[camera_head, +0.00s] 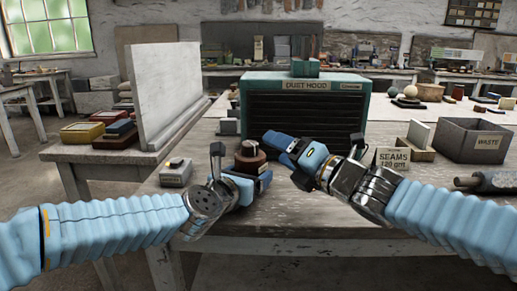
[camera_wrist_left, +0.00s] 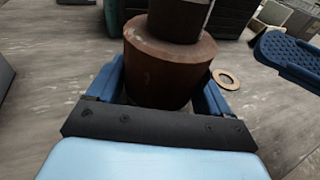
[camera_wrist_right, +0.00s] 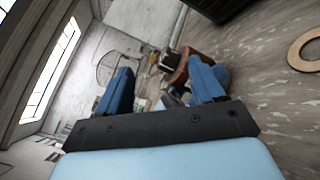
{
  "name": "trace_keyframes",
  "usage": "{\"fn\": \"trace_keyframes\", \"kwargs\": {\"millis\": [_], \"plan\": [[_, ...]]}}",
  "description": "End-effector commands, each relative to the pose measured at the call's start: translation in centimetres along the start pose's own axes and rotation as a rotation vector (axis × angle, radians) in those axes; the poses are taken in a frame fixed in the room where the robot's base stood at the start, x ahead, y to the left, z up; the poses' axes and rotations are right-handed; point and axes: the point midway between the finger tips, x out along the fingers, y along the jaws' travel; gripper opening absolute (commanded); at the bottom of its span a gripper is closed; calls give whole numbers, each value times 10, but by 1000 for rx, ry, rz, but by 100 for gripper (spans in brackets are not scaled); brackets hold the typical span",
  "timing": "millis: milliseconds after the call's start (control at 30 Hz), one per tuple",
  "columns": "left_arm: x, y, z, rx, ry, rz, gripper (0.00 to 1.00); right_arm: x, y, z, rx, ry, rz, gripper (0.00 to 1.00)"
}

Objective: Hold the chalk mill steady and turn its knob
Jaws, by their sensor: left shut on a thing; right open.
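The chalk mill (camera_head: 250,163) is a reddish-brown round body with a darker top, standing upright on the bench. In the left wrist view the brown body (camera_wrist_left: 163,72) sits between the fingers of my left gripper (camera_wrist_left: 162,92), which is shut on it. The dark knob part (camera_wrist_left: 180,18) rises above, its top cut off by the frame. My right gripper (camera_head: 279,147) is open and empty, to the right of the mill at about its top's height. In the right wrist view the mill (camera_wrist_right: 180,68) shows beyond the fingers, partly hidden by the right-hand one.
A teal dust hood (camera_head: 307,108) stands behind the mill. A grey block-like item (camera_head: 176,173) lies to the left. A seams sign (camera_head: 397,159) and a grey waste bin (camera_head: 474,140) stand right. A flat tan ring (camera_wrist_left: 227,79) lies on the bench close to the mill.

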Motion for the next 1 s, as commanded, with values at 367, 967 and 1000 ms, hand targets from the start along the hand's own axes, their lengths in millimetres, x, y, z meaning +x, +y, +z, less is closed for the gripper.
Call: {"fn": "trace_keyframes", "kwargs": {"millis": [367, 967, 1000], "plan": [[0, 0, 0, 0, 0, 0, 53, 23, -7, 27, 1364, -57, 25, 68], [0, 0, 0, 0, 0, 0, 53, 0, -32, -8, -2289, 52, -1, 68], [0, 0, 0, 0, 0, 0, 53, -4, -29, -8, -2120, 45, 0, 68]]}}
